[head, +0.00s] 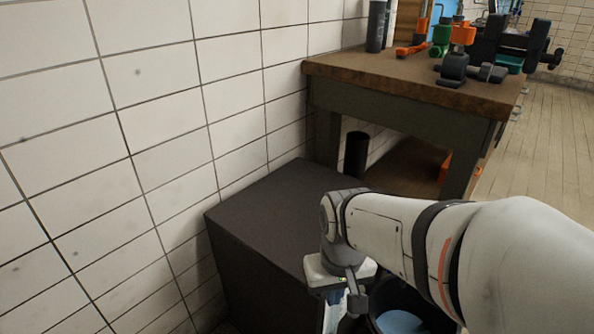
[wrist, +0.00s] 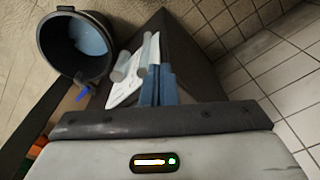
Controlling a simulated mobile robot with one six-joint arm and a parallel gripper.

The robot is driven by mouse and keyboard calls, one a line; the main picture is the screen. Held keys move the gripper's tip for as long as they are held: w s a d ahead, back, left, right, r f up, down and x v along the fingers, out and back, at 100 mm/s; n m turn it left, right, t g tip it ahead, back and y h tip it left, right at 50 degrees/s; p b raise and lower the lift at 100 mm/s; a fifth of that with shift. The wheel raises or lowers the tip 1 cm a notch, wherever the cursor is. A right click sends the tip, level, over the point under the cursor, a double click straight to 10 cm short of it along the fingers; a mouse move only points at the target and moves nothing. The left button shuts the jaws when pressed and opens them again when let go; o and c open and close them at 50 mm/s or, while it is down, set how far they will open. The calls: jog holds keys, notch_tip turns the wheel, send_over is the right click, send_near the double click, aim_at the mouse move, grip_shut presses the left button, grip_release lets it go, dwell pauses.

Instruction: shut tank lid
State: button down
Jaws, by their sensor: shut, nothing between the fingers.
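A dark grey box (head: 270,215), which I take for the tank, stands against the tiled wall. Its flat top looks level, and no raised lid shows. I cannot tell whether there is a gap under the top. My gripper (head: 356,302) points down at the box's front right side, and my arm hides part of that side. In the wrist view my gripper's blue-grey fingers (wrist: 157,72) are together and empty. They are in front of a white sheet or label (wrist: 122,92) and two grey cylindrical parts on the box's side; contact cannot be told.
A round dark bucket (wrist: 76,44) with something blue inside stands beside the box; it also shows under my arm in the head view (head: 402,320). A workbench (head: 400,84) with valves and tools stands behind. A black cylinder (head: 356,155) is between box and bench. Open floor (head: 560,150) lies right.

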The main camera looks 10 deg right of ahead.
jog(key=w+d+r+m+g+p, duration=0.1)
jog(key=w+d+r+m+p, duration=1.05)
jog(key=p, duration=0.65)
jog(key=shift+n, duration=0.55)
jog(key=f+b, duration=0.1)
jog(key=f, duration=0.3)
jog(key=f+b, duration=0.2)
jog(key=f, duration=0.2)
jog(key=w+a+f+b, duration=0.1)
jog(key=f+b, duration=0.1)
jog(key=f, duration=0.2)
jog(key=shift+f, duration=0.15)
